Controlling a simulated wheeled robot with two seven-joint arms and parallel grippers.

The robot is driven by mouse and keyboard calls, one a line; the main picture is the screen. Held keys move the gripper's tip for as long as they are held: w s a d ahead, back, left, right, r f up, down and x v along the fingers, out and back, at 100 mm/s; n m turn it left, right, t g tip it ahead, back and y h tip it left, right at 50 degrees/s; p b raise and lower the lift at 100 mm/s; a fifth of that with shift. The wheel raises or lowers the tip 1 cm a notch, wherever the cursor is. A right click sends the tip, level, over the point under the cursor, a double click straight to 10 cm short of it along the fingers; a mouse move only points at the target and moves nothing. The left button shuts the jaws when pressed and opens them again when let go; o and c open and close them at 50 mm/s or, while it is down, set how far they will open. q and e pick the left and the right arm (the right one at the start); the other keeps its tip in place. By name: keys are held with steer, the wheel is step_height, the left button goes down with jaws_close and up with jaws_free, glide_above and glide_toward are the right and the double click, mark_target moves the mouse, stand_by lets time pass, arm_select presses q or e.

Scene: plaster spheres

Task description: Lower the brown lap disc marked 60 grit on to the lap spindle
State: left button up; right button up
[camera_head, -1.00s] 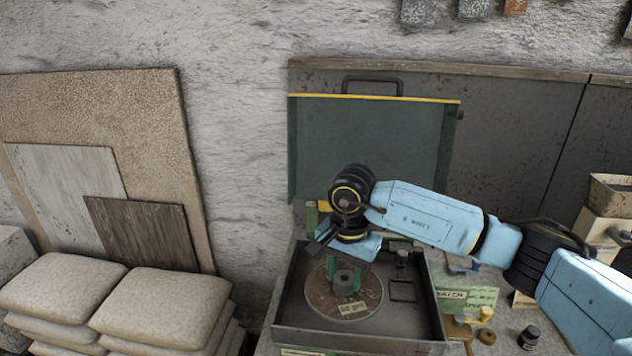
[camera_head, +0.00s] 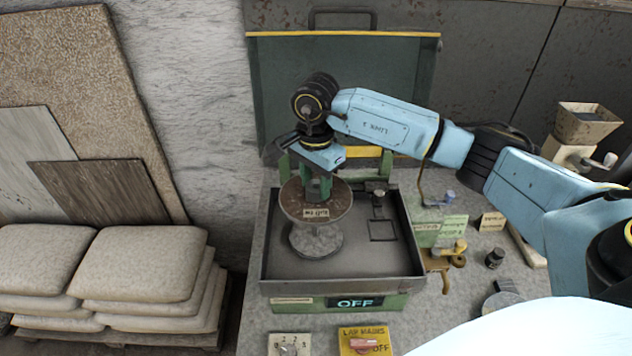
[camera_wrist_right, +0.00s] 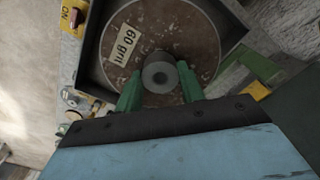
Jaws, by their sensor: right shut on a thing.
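The brown lap disc (camera_head: 332,203) is held roughly level in the head view, with its label towards me. Its label, "60 grit", reads clearly in the right wrist view (camera_wrist_right: 122,45). My right gripper (camera_head: 318,186) is shut on the disc's grey central hub (camera_wrist_right: 160,75), with one green finger on each side. The disc hangs over a round grey base (camera_head: 317,241) inside the lap machine's tray (camera_head: 268,255), with a visible drop between them. The lap spindle itself is hidden under the disc. My left gripper is not in view.
The tray has raised walls and a green lid or guard (camera_head: 400,80) standing behind it. An "OFF" sign (camera_head: 355,302) is on its front. A yellow lap mains switch (camera_head: 364,342) lies in front. A brass tool (camera_head: 448,255) and black jar (camera_head: 494,258) stand right.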

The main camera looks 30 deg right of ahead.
mark_target(316, 197)
steer(key=shift+f+b, duration=0.6)
steer(key=shift+f, duration=0.15)
steer(key=shift+f+b, duration=1.3)
steer(key=shift+f, duration=0.2)
steer(key=shift+b, duration=0.65)
steer(key=shift+f+b, duration=3.5)
steer(key=shift+f, duration=0.7)
steer(key=o, duration=1.4)
steer(key=shift+c, duration=0.2)
steer(key=shift+f, duration=0.1)
steer(key=shift+r+p, duration=1.1)
steer(key=shift+r, duration=0.95)
